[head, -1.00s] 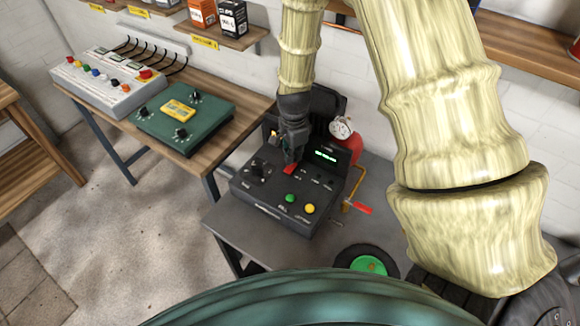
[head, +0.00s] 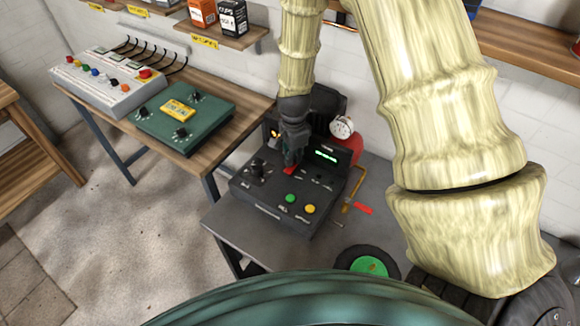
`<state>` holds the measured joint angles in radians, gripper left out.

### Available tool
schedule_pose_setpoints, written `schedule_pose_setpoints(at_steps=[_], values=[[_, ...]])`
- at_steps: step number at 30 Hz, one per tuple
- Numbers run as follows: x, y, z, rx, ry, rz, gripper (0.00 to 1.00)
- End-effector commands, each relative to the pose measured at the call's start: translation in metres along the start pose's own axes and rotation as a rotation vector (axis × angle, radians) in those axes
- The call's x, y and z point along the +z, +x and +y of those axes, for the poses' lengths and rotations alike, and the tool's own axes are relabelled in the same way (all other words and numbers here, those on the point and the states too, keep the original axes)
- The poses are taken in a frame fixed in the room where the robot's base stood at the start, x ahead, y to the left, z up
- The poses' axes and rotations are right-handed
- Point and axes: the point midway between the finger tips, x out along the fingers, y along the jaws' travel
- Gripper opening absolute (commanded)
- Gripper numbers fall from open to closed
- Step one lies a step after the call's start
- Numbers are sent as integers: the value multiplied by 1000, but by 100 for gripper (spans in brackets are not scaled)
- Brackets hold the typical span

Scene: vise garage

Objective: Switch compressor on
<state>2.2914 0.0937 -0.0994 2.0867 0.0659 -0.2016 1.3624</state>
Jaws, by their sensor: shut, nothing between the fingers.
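The compressor (head: 270,212) is a dark unit on a grey table, with a sloped control panel, a green-lit display (head: 326,156), a round gauge (head: 341,127) and a red tank part behind. Its panel has a green button (head: 290,198), a yellow button (head: 309,209), a black knob (head: 257,168) and a red switch (head: 289,171). My gripper (head: 291,160) points down at the red switch with its fingers shut and nothing held. The fingers partly hide the switch, and I cannot tell whether they touch it.
A wooden bench on the left holds a green box (head: 182,125) with knobs and a grey control box (head: 107,82) with coloured buttons. A red-handled lever (head: 362,208) sticks out right of the compressor. The grey table (head: 225,225) is bare in front.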

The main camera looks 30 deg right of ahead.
Motion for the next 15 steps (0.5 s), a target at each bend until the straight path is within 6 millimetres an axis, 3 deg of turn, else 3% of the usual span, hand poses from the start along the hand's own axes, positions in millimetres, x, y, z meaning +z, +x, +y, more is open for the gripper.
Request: schedule_pose_setpoints(at_steps=[15], values=[[0, 6, 0, 0, 0, 0, 0]])
